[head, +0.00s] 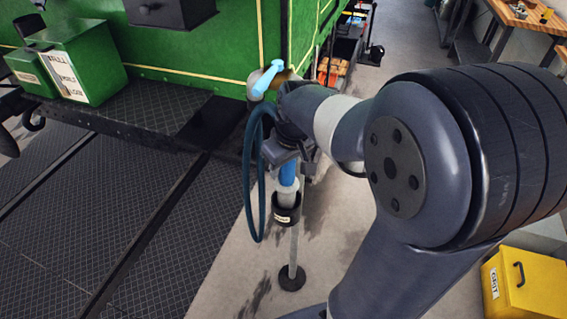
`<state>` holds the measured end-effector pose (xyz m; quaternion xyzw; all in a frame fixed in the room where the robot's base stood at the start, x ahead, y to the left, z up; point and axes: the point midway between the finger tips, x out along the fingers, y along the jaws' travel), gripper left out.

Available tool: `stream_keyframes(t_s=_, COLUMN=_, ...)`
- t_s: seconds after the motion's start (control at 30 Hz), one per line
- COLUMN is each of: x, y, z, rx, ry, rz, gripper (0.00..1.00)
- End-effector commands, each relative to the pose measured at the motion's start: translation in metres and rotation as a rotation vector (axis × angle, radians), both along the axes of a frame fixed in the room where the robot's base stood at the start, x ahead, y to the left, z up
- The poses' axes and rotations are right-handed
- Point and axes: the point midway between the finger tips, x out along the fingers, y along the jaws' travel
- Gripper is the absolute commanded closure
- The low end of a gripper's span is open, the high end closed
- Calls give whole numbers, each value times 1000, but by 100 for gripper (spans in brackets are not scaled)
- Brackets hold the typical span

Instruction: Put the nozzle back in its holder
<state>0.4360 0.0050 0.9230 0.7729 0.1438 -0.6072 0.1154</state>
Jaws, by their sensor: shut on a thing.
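The nozzle (289,174) has a blue body and a paler grey lower part, and it hangs upright below my gripper (285,156). My gripper is shut on the nozzle near its upper part, and the arm hides some of that grip. The holder (286,216) is a black cup with a small white label on a thin grey post with a round black base. The nozzle's lower end is at the cup's mouth and appears to be inside it; how deep it sits, I cannot tell. A dark blue hose (251,190) loops down to the left of the nozzle.
The green steam tram (200,48) fills the upper left, with a dark tread-plate step (145,108). A yellow grit box (527,283) stands at lower right. Workbenches line the upper right. Floor around the post is clear.

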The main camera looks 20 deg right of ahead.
Motion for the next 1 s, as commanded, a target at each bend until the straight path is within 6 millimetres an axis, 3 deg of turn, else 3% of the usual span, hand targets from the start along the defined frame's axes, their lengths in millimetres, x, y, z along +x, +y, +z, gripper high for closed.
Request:
stream_keyframes(t_s=0.77, x=0, y=0, z=-14, rx=0, ry=-2, rz=0, gripper=100)
stream_keyframes(t_s=0.8, x=0, y=0, z=-14, rx=0, ry=-2, rz=0, gripper=63)
stream_keyframes(t_s=1.0, x=0, y=0, z=-14, rx=0, ry=-1, rz=0, gripper=46)
